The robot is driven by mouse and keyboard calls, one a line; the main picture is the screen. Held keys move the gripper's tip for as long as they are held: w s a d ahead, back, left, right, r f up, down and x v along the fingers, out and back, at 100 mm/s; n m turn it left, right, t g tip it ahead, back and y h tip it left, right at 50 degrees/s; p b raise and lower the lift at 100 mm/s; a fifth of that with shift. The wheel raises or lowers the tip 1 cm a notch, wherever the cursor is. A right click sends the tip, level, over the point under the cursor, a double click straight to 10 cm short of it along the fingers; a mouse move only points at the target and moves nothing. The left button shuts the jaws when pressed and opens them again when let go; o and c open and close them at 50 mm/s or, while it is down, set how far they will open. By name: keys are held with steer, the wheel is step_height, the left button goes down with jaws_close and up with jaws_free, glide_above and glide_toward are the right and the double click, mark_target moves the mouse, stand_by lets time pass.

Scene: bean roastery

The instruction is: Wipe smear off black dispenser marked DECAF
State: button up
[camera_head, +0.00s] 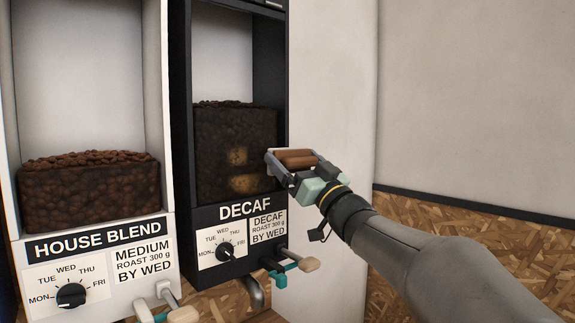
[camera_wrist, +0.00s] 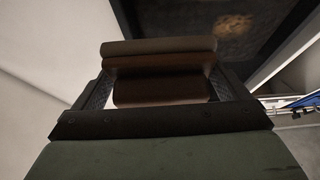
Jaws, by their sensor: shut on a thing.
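The black DECAF dispenser (camera_head: 284,100) stands in the middle of the head view, its window showing dark beans behind it. One smear patch (camera_wrist: 233,25) also shows at the top of the wrist view. My gripper (camera_head: 291,160) is shut on a brown block-like wiper (camera_head: 296,154), which fills the space between the jaws in the wrist view (camera_wrist: 160,65). The wiper is right of the smear patches, near the dispenser's right edge. Whether it touches the dispenser is unclear.
A white HOUSE BLEND dispenser (camera_head: 95,235) stands to the left. A white wall (camera_head: 470,90) is on the right, with wood-chip-patterned panelling (camera_head: 480,230) below.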

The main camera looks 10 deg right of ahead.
steer(key=shift+s+d, duration=0.35)
steer(key=shift+s, duration=0.35)
steer(key=shift+s, duration=0.1)
steer(key=shift+s+d+b, duration=0.3)
steer(key=shift+s+d, duration=0.1)
steer(key=shift+s, duration=0.2)
steer(key=shift+s+d+b, duration=0.25)
steer(key=shift+s+d, duration=0.1)
steer(key=shift+s, duration=0.2)
